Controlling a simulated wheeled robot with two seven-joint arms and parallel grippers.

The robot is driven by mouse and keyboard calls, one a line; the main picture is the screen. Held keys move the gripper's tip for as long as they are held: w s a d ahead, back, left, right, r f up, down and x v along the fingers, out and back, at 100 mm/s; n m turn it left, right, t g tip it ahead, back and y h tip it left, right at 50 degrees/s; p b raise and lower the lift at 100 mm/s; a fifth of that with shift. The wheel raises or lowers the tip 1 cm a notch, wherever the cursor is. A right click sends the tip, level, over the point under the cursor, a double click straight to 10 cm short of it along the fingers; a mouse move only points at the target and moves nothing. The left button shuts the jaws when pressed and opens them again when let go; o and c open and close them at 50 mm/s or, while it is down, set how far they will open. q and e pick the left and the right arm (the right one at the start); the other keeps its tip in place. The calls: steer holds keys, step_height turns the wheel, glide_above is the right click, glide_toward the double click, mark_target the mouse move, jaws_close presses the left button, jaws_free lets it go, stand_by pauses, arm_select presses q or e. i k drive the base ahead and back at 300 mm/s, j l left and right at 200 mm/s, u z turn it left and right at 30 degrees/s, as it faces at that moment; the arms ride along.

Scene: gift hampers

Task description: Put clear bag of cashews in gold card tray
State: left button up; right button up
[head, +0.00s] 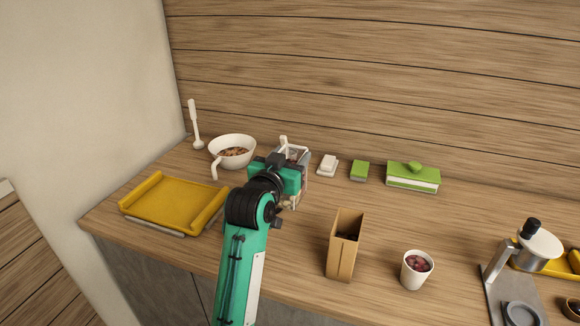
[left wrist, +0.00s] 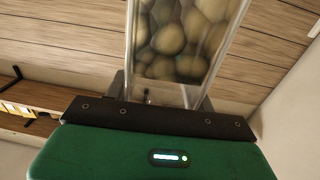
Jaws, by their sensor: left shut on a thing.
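The clear bag of cashews (head: 302,158) is partly hidden behind my left gripper (head: 290,174) in the head view. In the left wrist view the clear bag (left wrist: 180,40) stands out between the fingers, with rounded tan nuts showing through its see-through sides. My left gripper is shut on this bag. I cannot tell whether the bag touches the table. The gold card tray (head: 172,203) lies to the left of the gripper, near the table's left end; it looks empty, with raised sides. My right gripper is not in view.
A white bowl (head: 233,145) with brown contents stands behind the tray, near a white utensil (head: 195,125). A brown open box (head: 343,250) and a cup (head: 416,270) stand at front right. A green box (head: 412,178) is at the back. A metal device (head: 500,265) stands far right.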

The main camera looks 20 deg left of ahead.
mark_target(192, 208)
steer(key=i+j, duration=0.1)
steer(key=j, duration=1.15)
steer(key=i+j, duration=0.15)
steer(key=j, duration=0.45)
